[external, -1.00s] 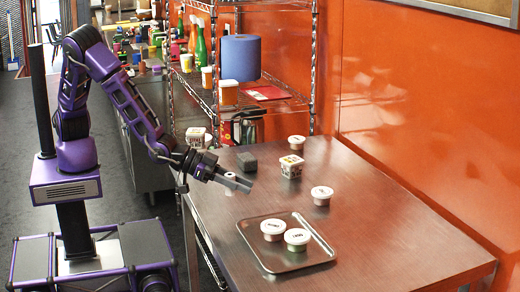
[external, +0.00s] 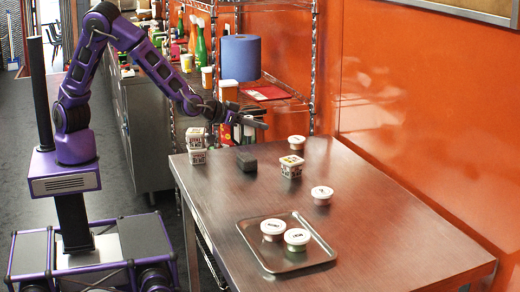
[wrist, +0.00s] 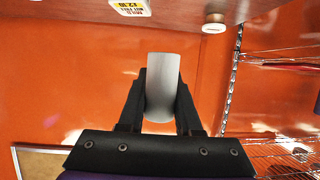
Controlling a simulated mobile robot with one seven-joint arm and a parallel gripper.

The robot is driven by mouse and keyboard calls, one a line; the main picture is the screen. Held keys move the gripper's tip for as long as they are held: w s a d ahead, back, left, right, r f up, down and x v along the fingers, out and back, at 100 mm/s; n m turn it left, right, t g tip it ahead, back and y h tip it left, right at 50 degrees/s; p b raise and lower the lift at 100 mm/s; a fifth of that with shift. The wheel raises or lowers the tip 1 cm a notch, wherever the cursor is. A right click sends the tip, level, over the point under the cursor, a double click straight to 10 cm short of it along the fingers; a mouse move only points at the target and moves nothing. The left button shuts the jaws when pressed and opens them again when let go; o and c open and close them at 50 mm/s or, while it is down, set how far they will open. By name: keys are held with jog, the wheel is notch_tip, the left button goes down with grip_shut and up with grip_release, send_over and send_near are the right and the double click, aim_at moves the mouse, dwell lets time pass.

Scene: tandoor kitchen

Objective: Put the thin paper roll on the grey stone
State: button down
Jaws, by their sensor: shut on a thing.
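My gripper (external: 258,124) is raised above the far part of the metal table. In the wrist view my gripper (wrist: 161,76) is shut on a pale grey-white cylinder, which looks like the thin paper roll (wrist: 163,88). The roll is hard to make out in the external view. The grey stone (external: 247,162), a small dark grey block, sits on the table near its far left edge. My gripper is higher than the stone in the picture and apart from it; the stone is not clear in the wrist view.
A metal tray (external: 262,257) with two white lidded tubs lies at the front. A wire shelf with a blue roll (external: 240,58) rises behind. The table's right side is clear.

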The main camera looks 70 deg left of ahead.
aim_at(247, 162)
jog(key=w+a+n+y, duration=0.1)
jog(key=a+y, duration=0.1)
jog(key=a, duration=0.4)
jog(key=shift+w+a+f+b, duration=0.1)
jog(key=shift+f+b, duration=0.5)
jog(key=shift+f, duration=1.75)
jog(key=shift+w+f+b, duration=0.1)
jog(key=shift+f+b, duration=0.5)
jog(key=shift+f, duration=1.7)
jog(key=shift+f, duration=0.2)
jog(key=c, duration=0.6)
grip_release()
jog(key=shift+r, duration=0.1)
